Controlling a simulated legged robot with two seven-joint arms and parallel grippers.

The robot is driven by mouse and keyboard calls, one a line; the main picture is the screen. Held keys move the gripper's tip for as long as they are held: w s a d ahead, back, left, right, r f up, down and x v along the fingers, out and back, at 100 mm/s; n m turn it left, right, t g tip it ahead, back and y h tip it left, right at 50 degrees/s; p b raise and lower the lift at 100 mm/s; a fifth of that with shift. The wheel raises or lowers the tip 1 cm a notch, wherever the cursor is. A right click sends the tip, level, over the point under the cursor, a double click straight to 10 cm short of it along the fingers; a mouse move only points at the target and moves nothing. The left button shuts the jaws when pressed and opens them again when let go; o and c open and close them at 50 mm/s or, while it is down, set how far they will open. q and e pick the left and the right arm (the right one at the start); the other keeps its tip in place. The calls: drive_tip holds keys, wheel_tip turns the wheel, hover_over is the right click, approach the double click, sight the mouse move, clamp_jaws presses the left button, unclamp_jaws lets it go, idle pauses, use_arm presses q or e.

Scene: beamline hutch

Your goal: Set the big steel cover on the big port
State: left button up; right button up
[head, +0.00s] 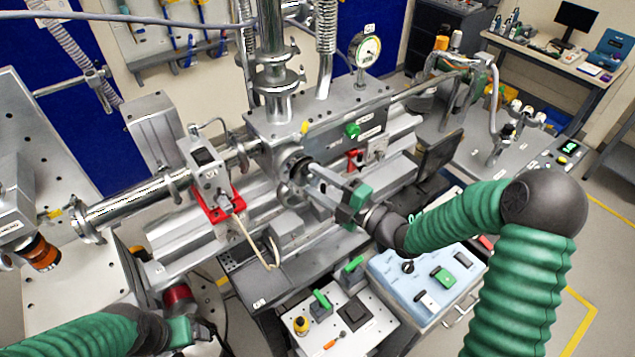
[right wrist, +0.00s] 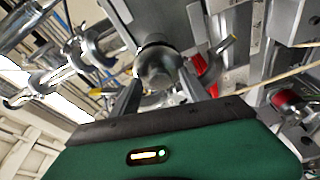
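My right gripper (head: 308,171) reaches in from the right to the front of the steel chamber (head: 270,124). Its fingers are at the round big port (head: 291,162). In the right wrist view, the two fingers (right wrist: 158,84) lie on either side of a round, shiny steel piece, which looks like the big steel cover (right wrist: 157,62). It appears gripped between them, against or just in front of the port. Whether it is fully seated I cannot tell. My left gripper (head: 184,334) is low at the bottom left; its fingers are not clear.
A red-based valve block (head: 213,190) with a cable stands left of the port. A pressure gauge (head: 366,50) rises behind. Below are a white panel (head: 350,335) with green handles and a pale blue control box (head: 425,275). Steel pipework (head: 125,205) runs left.

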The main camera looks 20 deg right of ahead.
drive_tip(key=shift+s+d+f, duration=0.15)
drive_tip(key=shift+s+d, duration=0.1)
drive_tip(key=shift+d, duration=0.05)
drive_tip(key=r+b+v, duration=0.1)
drive_tip(key=b+v, duration=0.3)
drive_tip(key=v, duration=1.2)
drive_tip(key=w+d+f+m+g+h, duration=0.2)
drive_tip(key=w+f+m+g+h, duration=0.25)
drive_tip(key=f+m+h, duration=0.65)
drive_tip(key=s+a+f+m+g, duration=0.2)
drive_tip(key=s+a+m+g, duration=0.2)
drive_tip(key=s+m, duration=0.2)
drive_tip(key=s+a+f+m+g, duration=0.3)
drive_tip(key=s+a+m+g, duration=0.1)
drive_tip(key=s, duration=0.4)
drive_tip(key=shift+m, duration=0.9)
drive_tip(key=shift+s+a, duration=0.1)
drive_tip(key=shift+a, duration=0.15)
